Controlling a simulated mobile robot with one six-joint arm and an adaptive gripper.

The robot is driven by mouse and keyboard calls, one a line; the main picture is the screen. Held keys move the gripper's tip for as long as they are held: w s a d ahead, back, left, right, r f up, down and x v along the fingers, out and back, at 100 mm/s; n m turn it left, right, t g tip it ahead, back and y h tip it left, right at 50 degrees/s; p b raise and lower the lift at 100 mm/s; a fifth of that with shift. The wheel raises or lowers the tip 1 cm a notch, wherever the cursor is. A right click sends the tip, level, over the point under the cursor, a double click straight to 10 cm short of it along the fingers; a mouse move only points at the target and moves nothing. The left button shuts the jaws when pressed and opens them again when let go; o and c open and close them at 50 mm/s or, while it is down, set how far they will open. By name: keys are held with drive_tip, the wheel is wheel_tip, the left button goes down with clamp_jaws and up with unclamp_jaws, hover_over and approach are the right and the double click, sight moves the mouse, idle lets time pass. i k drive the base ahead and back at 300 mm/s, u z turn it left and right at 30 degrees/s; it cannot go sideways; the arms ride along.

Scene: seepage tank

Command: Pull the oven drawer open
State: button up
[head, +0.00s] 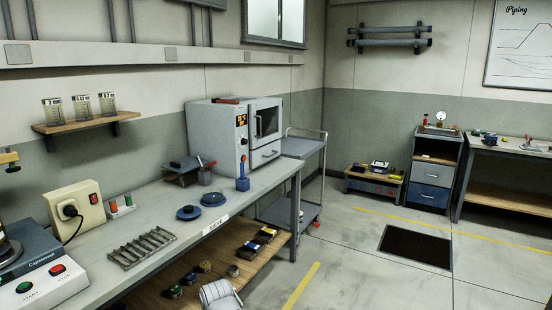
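The oven (212,135) is a light grey box standing on the far end of the long workbench. Its front faces right, with a windowed door (266,120) and a control strip with a small lit display on its left. Below the door is the oven drawer (264,156), with a short dark handle on its front. The drawer front looks flush with the oven, so it appears closed. My gripper's fingers do not show in this view. A pale, rounded, ribbed shape at the bottom edge may be part of my arm; I cannot tell.
The workbench (150,206) holds blue round parts (213,199), a blue upright tool (242,178) and a metal rack (142,246). A grey cart (302,147) stands just beyond the oven. Open floor (350,270) lies right of the bench, with a dark floor grate (415,247).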

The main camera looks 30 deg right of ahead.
sight(262, 154)
drive_tip(key=z, duration=0.85)
drive_tip(key=i, duration=1.65)
drive_tip(key=u, duration=0.05)
